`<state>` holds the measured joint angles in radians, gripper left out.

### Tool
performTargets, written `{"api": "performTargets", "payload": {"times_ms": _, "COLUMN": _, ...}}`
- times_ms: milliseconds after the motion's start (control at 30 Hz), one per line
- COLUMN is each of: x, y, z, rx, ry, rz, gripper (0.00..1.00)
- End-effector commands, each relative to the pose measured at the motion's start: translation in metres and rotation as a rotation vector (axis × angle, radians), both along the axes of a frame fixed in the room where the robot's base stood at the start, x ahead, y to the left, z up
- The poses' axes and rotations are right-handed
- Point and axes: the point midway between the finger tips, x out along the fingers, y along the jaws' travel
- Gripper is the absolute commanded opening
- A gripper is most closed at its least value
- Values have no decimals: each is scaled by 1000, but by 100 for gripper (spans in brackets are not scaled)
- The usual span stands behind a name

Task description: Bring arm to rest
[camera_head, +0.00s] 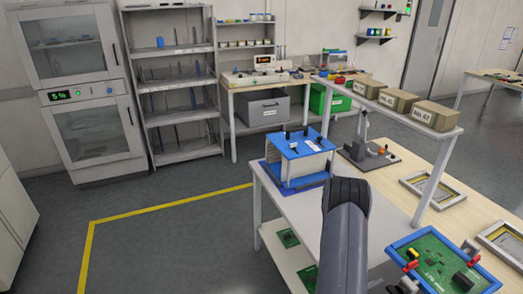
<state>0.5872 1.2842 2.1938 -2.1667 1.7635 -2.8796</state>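My arm shows as a dark grey link rising from the bottom edge to a black joint in front of the white workbench (300,206). The rest of the arm is hidden behind this link or out of frame. I cannot make out my gripper or its fingers. Small black parts at the bottom edge, right of the link, are too cut off to identify.
A blue-framed green circuit board (433,258) lies at the lower right. A blue fixture (301,145) stands at the bench's far left corner. Boxes (399,99) line the raised shelf. Open floor with a yellow line (165,208) lies left of the bench.

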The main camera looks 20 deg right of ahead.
Motion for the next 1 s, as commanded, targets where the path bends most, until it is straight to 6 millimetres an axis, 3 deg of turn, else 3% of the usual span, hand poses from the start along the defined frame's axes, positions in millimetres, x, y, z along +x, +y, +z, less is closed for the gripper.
{"api": "performTargets", "payload": {"times_ms": 233, "x": 0, "y": -13, "z": 1, "rx": -1, "ry": 0, "rz": -1, "gripper": 76}}
{"api": "performTargets", "payload": {"times_ms": 633, "x": 0, "y": -13, "z": 0, "rx": -1, "ry": 0, "rz": 1, "gripper": 76}}
{"api": "performTargets", "payload": {"times_ms": 1000, "x": 0, "y": 15, "z": -2, "rx": 1, "ry": 2, "rz": 5, "gripper": 76}}
